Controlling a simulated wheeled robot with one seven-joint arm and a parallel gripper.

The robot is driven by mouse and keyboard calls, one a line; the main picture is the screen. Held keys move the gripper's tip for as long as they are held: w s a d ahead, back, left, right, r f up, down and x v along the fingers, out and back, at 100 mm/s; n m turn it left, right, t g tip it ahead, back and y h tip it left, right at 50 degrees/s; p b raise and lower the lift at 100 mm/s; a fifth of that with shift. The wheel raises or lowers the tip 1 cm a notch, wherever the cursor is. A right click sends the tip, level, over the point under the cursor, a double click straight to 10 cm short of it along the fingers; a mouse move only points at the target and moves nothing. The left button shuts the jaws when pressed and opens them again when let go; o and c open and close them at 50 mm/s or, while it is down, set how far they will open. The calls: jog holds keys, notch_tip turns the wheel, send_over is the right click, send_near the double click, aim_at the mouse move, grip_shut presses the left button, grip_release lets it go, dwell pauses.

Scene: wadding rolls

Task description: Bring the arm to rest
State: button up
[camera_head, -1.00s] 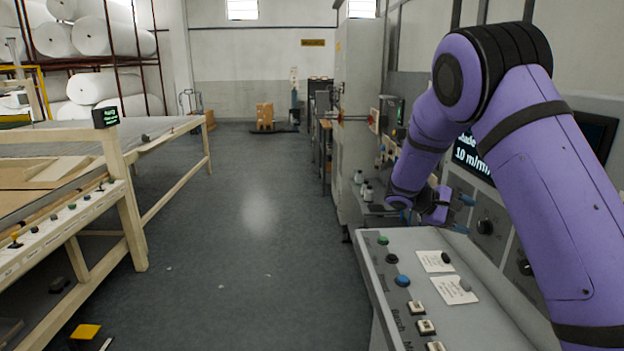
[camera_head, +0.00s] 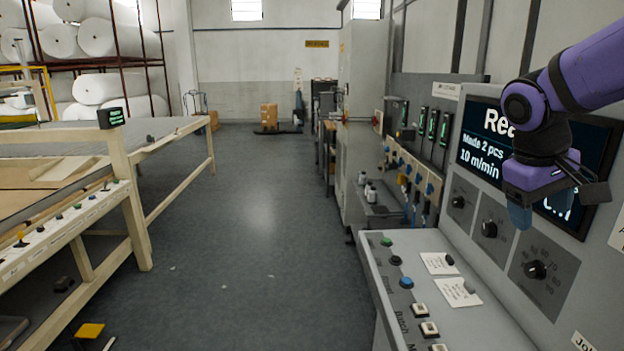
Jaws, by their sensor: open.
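My gripper (camera_head: 520,214) hangs at the end of my purple arm (camera_head: 600,75) at the upper right. It points down in front of the control cabinet's screen (camera_head: 482,150) and hides part of its text. Its fingers look bluish, with nothing seen between them. It is above the sloped button panel and clear of it.
The control panel (camera_head: 420,268) with coloured buttons and paper notes stands at the right. Dials (camera_head: 536,270) sit on the cabinet face. A wooden-framed machine table (camera_head: 190,125) is at the left.

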jog(key=s+a+r+t+y, duration=0.1)
jog(key=s+a+t+y, duration=0.1)
jog(key=s, duration=0.5)
jog(key=s+a+m+t+y, duration=0.1)
jog(key=s+a+t, duration=0.1)
jog(key=s+a, duration=0.2)
jog(key=s, duration=0.3)
jog(key=shift+s+r+m+t+y, duration=0.25)
jog(key=shift+r+m+t+y, duration=0.05)
jog(key=shift+r+y, duration=0.1)
